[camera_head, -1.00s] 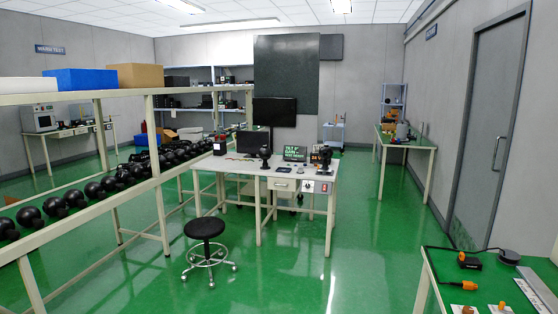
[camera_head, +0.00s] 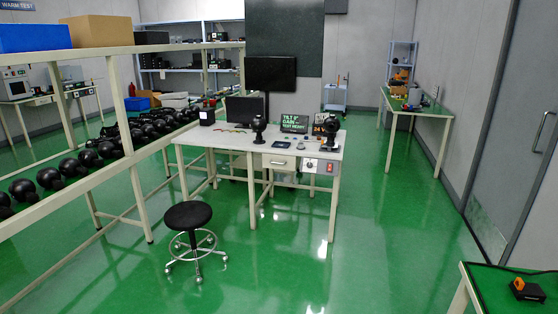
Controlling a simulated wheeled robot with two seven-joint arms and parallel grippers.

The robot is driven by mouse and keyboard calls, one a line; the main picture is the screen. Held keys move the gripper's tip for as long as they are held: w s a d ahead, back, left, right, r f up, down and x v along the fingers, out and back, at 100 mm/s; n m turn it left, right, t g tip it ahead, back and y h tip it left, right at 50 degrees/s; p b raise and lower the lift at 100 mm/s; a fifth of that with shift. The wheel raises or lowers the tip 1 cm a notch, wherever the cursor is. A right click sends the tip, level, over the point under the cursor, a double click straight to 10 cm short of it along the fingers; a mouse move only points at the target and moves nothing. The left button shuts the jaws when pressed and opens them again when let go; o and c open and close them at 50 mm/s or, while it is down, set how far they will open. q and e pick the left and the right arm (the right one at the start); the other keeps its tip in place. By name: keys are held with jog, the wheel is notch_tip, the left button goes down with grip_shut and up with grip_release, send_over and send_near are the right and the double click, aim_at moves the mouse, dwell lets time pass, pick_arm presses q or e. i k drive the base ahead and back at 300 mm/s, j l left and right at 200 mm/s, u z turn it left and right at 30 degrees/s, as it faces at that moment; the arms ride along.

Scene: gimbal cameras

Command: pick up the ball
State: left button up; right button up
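No single loose ball stands out. Several black ball-shaped camera units (camera_head: 49,179) sit in a row along the long rack at the left. On the white workbench ahead, a small black ball-headed unit (camera_head: 259,125) stands upright near the middle. A larger black round-headed unit (camera_head: 332,126) stands at the right end of the bench. Neither of my grippers is in view.
The workbench (camera_head: 225,138) has a dark monitor (camera_head: 270,73) behind it. A black stool (camera_head: 189,215) stands in front. A green-topped table (camera_head: 490,288) is at the lower right, another (camera_head: 425,109) at the back right. Green floor between the stool and right wall is clear.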

aim_at(259, 124)
jog(key=i, duration=2.8)
jog(key=i+z, duration=0.1)
jog(key=i, duration=0.55)
jog(key=i+j, duration=0.1)
jog(key=i, duration=0.5)
jog(key=i+j+z, duration=0.15)
jog(key=i, duration=0.5)
jog(key=i+j, duration=0.1)
jog(key=i, duration=0.55)
jog(key=z, duration=0.05)
